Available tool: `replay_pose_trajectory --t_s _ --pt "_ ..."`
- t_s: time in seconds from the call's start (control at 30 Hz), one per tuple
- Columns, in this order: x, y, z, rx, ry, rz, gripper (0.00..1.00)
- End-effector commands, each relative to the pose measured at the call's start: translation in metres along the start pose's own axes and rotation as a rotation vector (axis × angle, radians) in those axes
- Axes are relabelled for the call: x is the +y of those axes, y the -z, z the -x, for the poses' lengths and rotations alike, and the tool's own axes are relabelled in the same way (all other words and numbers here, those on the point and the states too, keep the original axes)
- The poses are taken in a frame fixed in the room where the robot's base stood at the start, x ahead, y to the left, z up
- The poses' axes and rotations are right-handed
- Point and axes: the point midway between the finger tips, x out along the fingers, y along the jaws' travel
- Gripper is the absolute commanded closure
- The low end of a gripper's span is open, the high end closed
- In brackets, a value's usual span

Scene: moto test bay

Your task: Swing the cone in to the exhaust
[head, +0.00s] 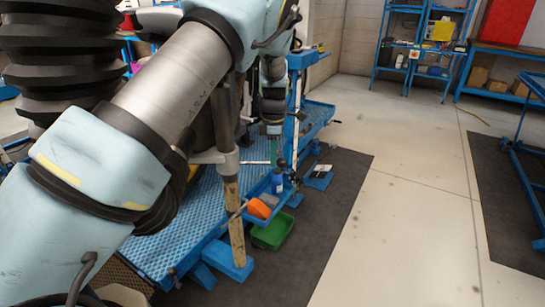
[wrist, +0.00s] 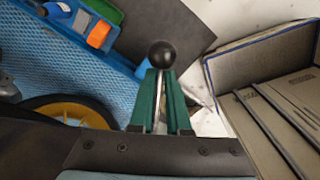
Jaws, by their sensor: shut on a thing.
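In the head view my gripper (head: 275,152) is small and low beside the blue post, and the knob cannot be made out there. I cannot pick out the cone or the exhaust in either view. My arm covers much of the left of the head view.
A blue textured platform (head: 182,222) lies below my arm. A wheel with a yellow rim (wrist: 68,112) is close by in the wrist view. Open floor (head: 385,225) lies right.

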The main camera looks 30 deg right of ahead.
Motion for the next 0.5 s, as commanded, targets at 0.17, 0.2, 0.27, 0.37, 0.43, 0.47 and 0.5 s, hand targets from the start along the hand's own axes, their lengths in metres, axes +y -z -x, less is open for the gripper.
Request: replay_pose_trajectory --t_s 0.17,0.2,0.27,0.37,0.43,0.47,0.5 --pt "0.0000 -0.0120 -0.0011 -0.015 0.000 0.008 1.00" --pt "0.0004 -0.0121 -0.0010 -0.015 -0.001 0.009 1.00" --pt "0.0009 -0.0123 -0.0008 -0.015 -0.002 0.010 1.00" --pt "0.0015 -0.0125 -0.0004 -0.016 -0.005 0.010 1.00" --pt "0.0020 -0.0127 -0.0001 -0.016 -0.006 0.009 1.00" --pt "0.0022 -0.0128 0.0001 -0.017 -0.007 0.009 1.00" --pt "0.0024 -0.0129 0.0002 -0.017 -0.008 0.009 1.00"
